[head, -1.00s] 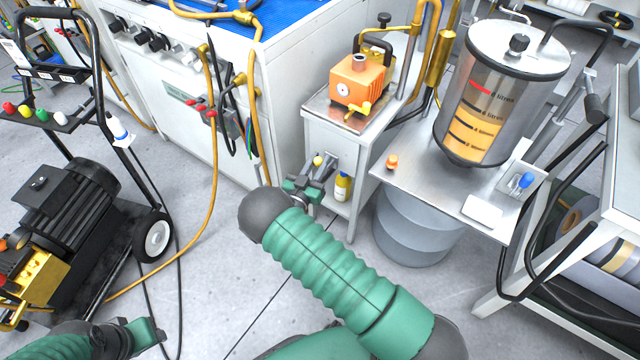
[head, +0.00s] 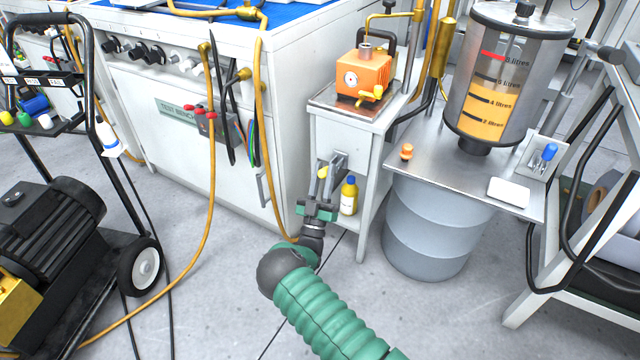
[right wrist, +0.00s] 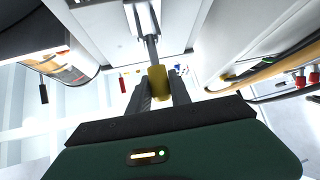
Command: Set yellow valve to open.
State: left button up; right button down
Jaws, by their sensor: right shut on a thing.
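The yellow valve handle (head: 322,172) sticks out on a grey metal fitting at the side of the small white cabinet, low down beside the test bench. It also shows in the right wrist view as a yellow grip (right wrist: 158,84) on a grey stem. My right gripper (head: 322,180) is shut on this yellow handle; in the right wrist view its two dark fingers (right wrist: 160,92) stand on either side of it. The fingers hide part of the handle and fitting in the head view. My left gripper is out of view.
An orange pump (head: 362,75) with a small yellow tap sits on the cabinet. A yellow bottle (head: 349,196) stands beside my right gripper. A grey barrel (head: 435,235) is at the right, a wheeled machine (head: 50,225) at the left. Yellow hoses (head: 212,170) hang from the bench.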

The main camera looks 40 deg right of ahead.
jog(key=shift+a+f+t, duration=0.1)
jog(key=shift+t, duration=0.2)
jog(key=c, duration=1.2)
grip_release()
jog(key=p+v, duration=0.4)
jog(key=v, duration=1.3)
jog(key=shift+f, duration=0.1)
